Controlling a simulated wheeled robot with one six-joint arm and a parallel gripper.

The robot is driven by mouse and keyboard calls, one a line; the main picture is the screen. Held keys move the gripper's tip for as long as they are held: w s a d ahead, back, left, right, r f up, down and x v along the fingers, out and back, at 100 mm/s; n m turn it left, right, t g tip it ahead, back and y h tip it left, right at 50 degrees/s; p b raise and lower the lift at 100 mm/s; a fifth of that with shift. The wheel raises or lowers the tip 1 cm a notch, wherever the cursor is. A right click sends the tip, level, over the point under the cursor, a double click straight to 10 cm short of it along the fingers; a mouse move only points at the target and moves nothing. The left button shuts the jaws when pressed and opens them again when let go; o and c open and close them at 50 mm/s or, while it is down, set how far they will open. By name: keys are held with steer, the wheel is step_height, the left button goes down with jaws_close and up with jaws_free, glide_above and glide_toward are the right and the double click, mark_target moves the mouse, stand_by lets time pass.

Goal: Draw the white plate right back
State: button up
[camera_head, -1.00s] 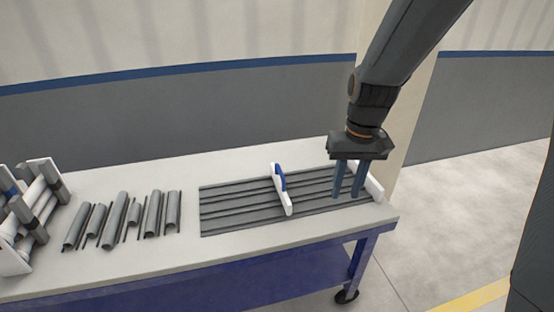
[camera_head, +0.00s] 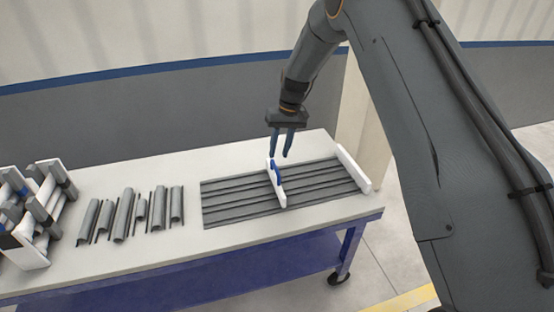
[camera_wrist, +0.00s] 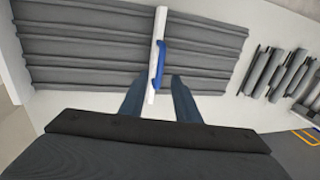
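The white plate (camera_head: 279,190) stands across the grey ribbed rack (camera_head: 232,203), near its middle, with a blue handle (camera_head: 275,170) on it. In the wrist view the plate (camera_wrist: 151,85) runs across the ribs, and its blue handle (camera_wrist: 159,64) faces right. My gripper (camera_head: 282,156) is open and points down, just above the handle at the far side of the plate. In the wrist view my two blue fingers (camera_wrist: 157,88) are apart, to either side of the plate's near end. I cannot tell whether they touch it.
A white end wall (camera_head: 353,168) closes the rack's right end. Several grey pipe pieces (camera_head: 124,215) lie on the table to the left. A stand with white and grey pipes (camera_head: 42,205) is at the far left. The table front (camera_head: 230,232) is clear.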

steer(key=p, duration=0.2)
glide_above(275, 176)
steer(key=shift+d+f, duration=0.2)
steer(key=shift+f, duration=1.1)
steer(key=shift+d+f, duration=0.15)
steer(key=shift+f, duration=1.1)
steer(key=shift+b, duration=0.3)
steer(key=shift+c, duration=0.4)
jaws_close()
